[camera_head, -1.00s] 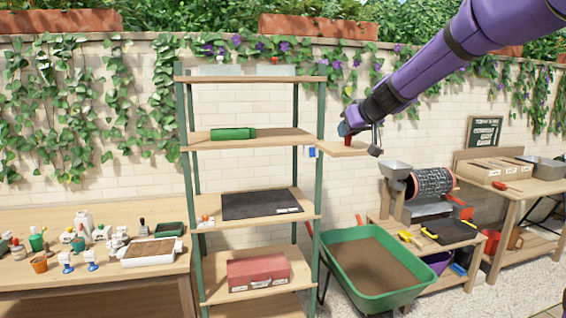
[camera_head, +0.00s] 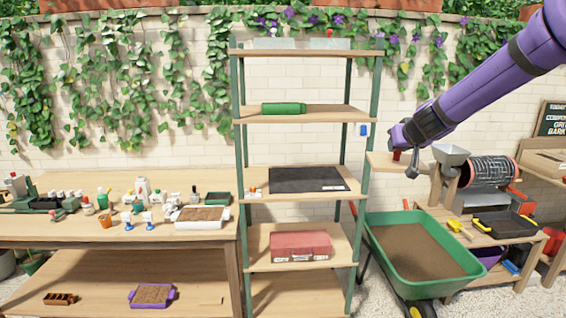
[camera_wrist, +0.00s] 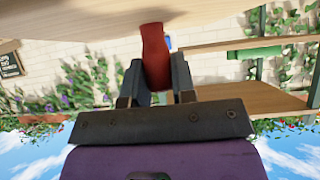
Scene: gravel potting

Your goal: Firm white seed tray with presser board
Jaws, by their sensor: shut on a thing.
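The presser board is a flat tan wooden board (camera_head: 383,161) with a red handle (camera_wrist: 154,48). My gripper (camera_head: 404,152) is shut on this red handle and holds the board in the air, just right of the shelf rack. In the wrist view the picture is upside down, and the board (camera_wrist: 75,32) spreads across the top while the fingers clasp the handle. The white seed tray (camera_head: 201,226), filled with brown soil, sits at the right end of the wooden bench at left, well apart from my gripper. The soil's firmness cannot be told.
The green-posted shelf rack (camera_head: 239,130) stands between the bench (camera_head: 70,238) and my gripper. Bottles, a small orange pot (camera_head: 105,221) and a dark green tray (camera_head: 219,198) crowd near the seed tray. A purple tray (camera_head: 136,296) lies below. A green wheelbarrow (camera_head: 440,285) stands right.

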